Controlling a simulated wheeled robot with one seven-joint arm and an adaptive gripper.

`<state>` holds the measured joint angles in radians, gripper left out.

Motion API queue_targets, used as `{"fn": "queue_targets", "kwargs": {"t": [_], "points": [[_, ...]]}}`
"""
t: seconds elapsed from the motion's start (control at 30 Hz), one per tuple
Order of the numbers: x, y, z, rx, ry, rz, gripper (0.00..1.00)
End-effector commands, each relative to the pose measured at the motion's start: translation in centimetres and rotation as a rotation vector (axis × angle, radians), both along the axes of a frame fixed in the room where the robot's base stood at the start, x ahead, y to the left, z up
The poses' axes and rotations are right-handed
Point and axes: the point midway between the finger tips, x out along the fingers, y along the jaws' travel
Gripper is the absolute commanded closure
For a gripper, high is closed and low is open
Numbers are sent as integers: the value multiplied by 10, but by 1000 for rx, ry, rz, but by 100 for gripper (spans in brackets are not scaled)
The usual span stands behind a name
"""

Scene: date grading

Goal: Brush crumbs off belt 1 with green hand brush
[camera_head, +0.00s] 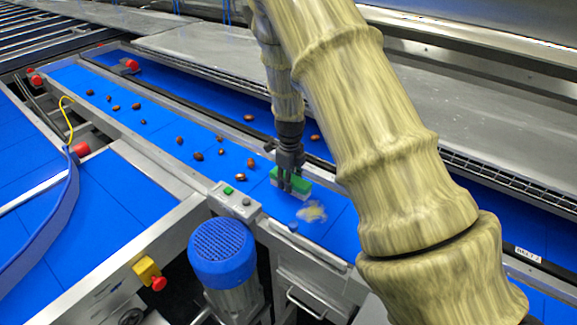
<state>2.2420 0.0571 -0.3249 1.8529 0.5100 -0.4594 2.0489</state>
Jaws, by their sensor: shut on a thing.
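My gripper (287,183) is shut on the green hand brush (303,183), low over the near blue belt (337,226). The brush has a green body with a pale lower edge, and whether its bristles touch the belt is hard to tell. A small patch of pale crumbs (312,212) lies on the belt just in front of the brush, slightly to its right. My arm covers the belt to the right of the crumbs.
Several brown dates (198,156) lie scattered on the belt left of the brush. A control box with buttons (235,199) and a blue motor (222,252) stand at the near edge. A second blue belt (205,97) runs behind a divider. A red button (158,284) sits lower left.

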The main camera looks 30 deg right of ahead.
Motion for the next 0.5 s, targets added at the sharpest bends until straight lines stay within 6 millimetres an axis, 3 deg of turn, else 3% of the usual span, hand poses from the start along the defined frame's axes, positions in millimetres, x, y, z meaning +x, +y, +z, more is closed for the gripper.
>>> {"fn": "queue_targets", "kwargs": {"t": [0.1,0.5], "points": [[-1,-2,16,-1,0,-2,100],[-4,-7,46,0,0,-9,100]]}}
